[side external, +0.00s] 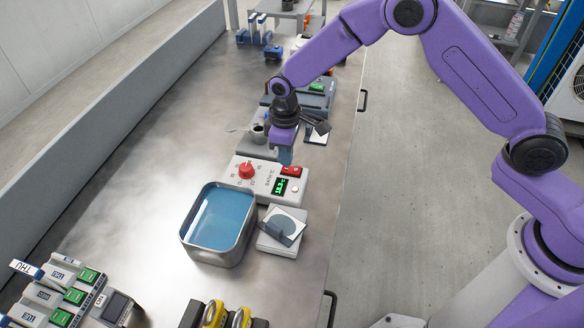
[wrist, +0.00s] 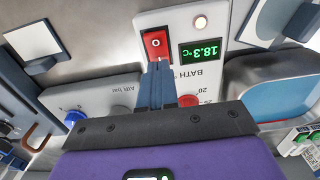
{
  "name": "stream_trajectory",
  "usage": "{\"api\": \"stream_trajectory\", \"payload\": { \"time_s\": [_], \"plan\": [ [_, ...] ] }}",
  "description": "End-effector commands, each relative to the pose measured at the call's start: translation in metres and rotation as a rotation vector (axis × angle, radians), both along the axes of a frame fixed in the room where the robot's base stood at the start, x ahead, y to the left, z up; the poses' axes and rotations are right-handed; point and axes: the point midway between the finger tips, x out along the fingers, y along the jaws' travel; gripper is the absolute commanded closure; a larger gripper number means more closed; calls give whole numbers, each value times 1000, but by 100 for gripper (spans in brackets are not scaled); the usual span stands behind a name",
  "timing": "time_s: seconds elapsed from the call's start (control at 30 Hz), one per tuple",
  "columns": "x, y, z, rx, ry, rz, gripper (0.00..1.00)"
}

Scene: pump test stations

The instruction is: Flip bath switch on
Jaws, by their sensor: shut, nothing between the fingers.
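The bath control box (side external: 262,178) is a white panel beside the blue-filled bath tub (side external: 246,226). It carries a red rocker switch (side external: 291,171), a red knob (side external: 246,170) and a green display (side external: 280,186). In the wrist view the red switch (wrist: 155,44) shows a white round mark, and the display (wrist: 200,52) reads 18.3°C, upside down. My gripper (wrist: 157,65) is shut and empty, its fingertips just at the near edge of the switch; whether they touch is unclear. In the side view my gripper (side external: 285,157) points down just behind the box.
A pale indicator (wrist: 200,22) sits beside the display. A grey box with a blue knob (wrist: 75,117) stands left of my fingers in the wrist view. A white square device (side external: 283,231) lies right of the tub. Yellow-handled items (side external: 215,313) lie at the front.

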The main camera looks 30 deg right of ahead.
Motion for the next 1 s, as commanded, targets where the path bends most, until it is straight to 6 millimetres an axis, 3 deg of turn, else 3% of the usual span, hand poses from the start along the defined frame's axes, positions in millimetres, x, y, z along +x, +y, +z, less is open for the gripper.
{"api": "stream_trajectory", "payload": {
  "time_s": [0.63, 1.0],
  "plan": [
    [1, 0, 45, 1, -1, -1, 100],
    [0, 0, 50, 1, -1, 0, 100]
  ]
}}
